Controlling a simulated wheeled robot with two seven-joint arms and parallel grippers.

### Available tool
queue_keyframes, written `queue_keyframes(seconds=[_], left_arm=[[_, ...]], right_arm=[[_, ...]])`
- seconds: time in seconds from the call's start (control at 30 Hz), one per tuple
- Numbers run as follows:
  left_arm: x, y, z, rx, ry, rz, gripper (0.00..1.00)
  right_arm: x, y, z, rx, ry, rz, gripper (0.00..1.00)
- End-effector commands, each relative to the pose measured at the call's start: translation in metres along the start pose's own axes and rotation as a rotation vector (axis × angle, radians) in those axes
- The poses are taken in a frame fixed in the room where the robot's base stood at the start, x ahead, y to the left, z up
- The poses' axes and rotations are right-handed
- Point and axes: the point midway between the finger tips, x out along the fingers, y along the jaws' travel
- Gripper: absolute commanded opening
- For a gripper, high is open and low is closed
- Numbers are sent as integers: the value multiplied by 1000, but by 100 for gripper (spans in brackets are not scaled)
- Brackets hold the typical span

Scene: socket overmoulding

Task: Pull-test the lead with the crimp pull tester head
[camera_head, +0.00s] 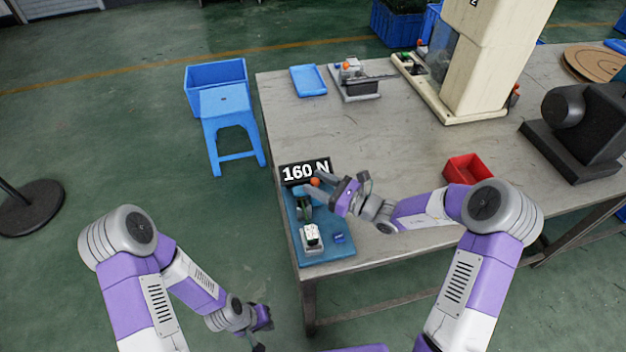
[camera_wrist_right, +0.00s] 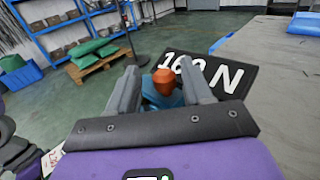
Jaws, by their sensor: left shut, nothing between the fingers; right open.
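The crimp pull tester head stands on a blue base plate (camera_head: 332,255) at the table's near left corner. Its orange knob (camera_head: 315,182) shows below a black display (camera_head: 291,173) reading "160 N". My right gripper (camera_head: 313,184) is open at the knob. In the right wrist view the orange knob (camera_wrist_right: 164,82) stands between the two parted fingers, with the display (camera_wrist_right: 222,75) behind. A white part (camera_head: 312,235) and a small blue block (camera_head: 338,238) sit at the front of the plate. I cannot make out the lead. My left gripper (camera_head: 265,332) is shut and empty, low beside the table.
A red bin (camera_head: 468,169), a dark machine (camera_head: 585,125) and a tall cream machine (camera_head: 488,60) stand on the table (camera_head: 400,130). A blue tray (camera_head: 308,80) and a small fixture (camera_head: 361,83) lie at the back. A blue stool (camera_head: 233,125) stands left. The table's middle is clear.

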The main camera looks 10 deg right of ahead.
Motion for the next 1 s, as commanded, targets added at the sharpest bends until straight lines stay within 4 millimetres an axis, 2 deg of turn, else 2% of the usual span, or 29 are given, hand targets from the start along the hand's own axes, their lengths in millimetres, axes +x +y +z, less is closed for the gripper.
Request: queue_keyframes(seconds=[0.1, 0.33, 0.5, 1.0], left_arm=[[-7, 3, 0, 0, 0, 0, 0], [-12, 5, 0, 0, 0, 0, 0], [-13, 5, 0, 0, 0, 0, 0], [-12, 5, 0, 0, 0, 0, 0]], right_arm=[[-23, -1, 2, 1, 2, -4, 50], [-52, 0, 1, 0, 1, 0, 50], [-58, 1, 0, 1, 0, 2, 50], [-57, 1, 0, 0, 0, 2, 50]])
